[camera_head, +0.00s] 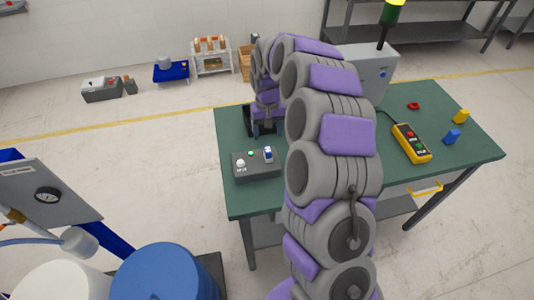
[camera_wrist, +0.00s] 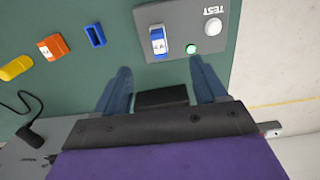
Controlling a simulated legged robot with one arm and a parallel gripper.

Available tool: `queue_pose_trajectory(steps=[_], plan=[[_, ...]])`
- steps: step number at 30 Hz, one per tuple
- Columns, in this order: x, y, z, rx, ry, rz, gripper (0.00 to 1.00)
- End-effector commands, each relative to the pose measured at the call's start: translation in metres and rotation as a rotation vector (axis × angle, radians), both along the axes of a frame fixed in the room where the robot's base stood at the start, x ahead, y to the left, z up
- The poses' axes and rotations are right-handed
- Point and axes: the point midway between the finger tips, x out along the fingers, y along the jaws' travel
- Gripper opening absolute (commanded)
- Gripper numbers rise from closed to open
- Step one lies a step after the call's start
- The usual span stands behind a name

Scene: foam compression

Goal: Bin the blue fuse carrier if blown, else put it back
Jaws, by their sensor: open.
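The blue fuse carrier (camera_wrist: 158,42) sits in a slot of the grey test box (camera_wrist: 180,13) in the wrist view. It has a pale face with small markings too small to read. It also shows on the box in the head view (camera_head: 268,155). A bright green lamp (camera_wrist: 191,48) and a white round button (camera_wrist: 213,27) marked TEST are beside it. My gripper (camera_wrist: 163,82) is open and empty, its blue-grey fingers apart just short of the box. In the head view my gripper (camera_head: 268,131) is behind the box.
Blue (camera_head: 165,275) and white drums are at lower left.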

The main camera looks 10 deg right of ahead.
Motion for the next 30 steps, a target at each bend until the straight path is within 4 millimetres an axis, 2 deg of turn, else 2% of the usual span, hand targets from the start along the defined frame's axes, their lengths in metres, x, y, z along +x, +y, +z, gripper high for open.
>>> queue_pose_trajectory(steps=[8, 22, 30], plan=[[-0.001, 0.0, -0.019, 0.0, 0.003, 0.0, 0.71], [-0.003, 0.0, -0.078, -0.001, 0.007, 0.0, 0.71], [-0.002, 0.0, -0.089, 0.0, 0.0, 0.0, 0.71]])
